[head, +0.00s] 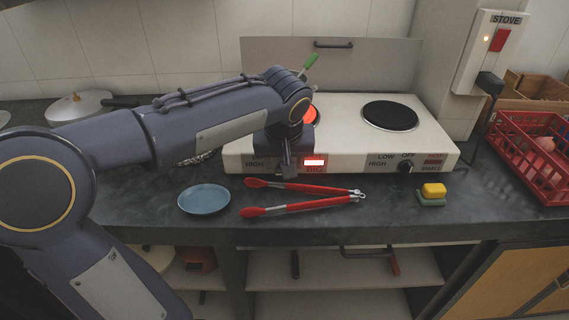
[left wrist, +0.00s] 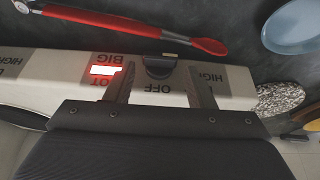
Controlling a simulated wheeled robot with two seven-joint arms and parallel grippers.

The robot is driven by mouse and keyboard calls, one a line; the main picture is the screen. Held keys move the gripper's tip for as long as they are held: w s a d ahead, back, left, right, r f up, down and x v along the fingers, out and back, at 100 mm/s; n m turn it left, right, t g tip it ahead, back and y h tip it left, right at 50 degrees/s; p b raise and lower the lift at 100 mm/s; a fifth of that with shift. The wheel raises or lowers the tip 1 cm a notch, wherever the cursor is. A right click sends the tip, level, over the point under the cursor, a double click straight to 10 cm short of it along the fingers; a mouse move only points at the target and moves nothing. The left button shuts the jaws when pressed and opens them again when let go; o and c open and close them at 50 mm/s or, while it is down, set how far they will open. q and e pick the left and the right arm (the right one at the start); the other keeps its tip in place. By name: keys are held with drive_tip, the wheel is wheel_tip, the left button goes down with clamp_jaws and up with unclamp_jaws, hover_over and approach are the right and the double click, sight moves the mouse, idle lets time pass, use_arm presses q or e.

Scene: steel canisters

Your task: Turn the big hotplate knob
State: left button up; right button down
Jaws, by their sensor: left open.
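The hotplate (head: 345,140) is a white two-burner unit on the dark counter. Its big knob (left wrist: 158,69) is dark and shows in the left wrist view, beside the OFF mark and a lit red panel marked HOT BIG; in the head view my arm hides it. My left gripper (head: 290,170) is at the front panel, pointing down. In the left wrist view its open fingers (left wrist: 162,85) are on either side of the knob, with gaps visible. The big burner (head: 312,116) glows orange, partly behind my arm. The small knob (head: 405,167) is at the right. My right gripper is not in view.
Red-tipped tongs (head: 305,187) and a blue plate (head: 204,198) lie in front of the hotplate. A yellow and green sponge (head: 433,191) is at the right. A red basket (head: 530,155) stands farther right. The dark small burner (head: 390,116) is beside the glowing one.

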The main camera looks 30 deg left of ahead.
use_arm(q)
drive_tip(key=v, duration=0.4)
drive_tip(key=shift+r+p, duration=0.1)
drive_tip(key=shift+p, duration=0.25)
drive_tip(key=s+d, duration=0.4)
drive_tip(key=s, duration=0.3)
drive_tip(key=shift+b, duration=0.45)
drive_tip(key=shift+d, duration=0.1)
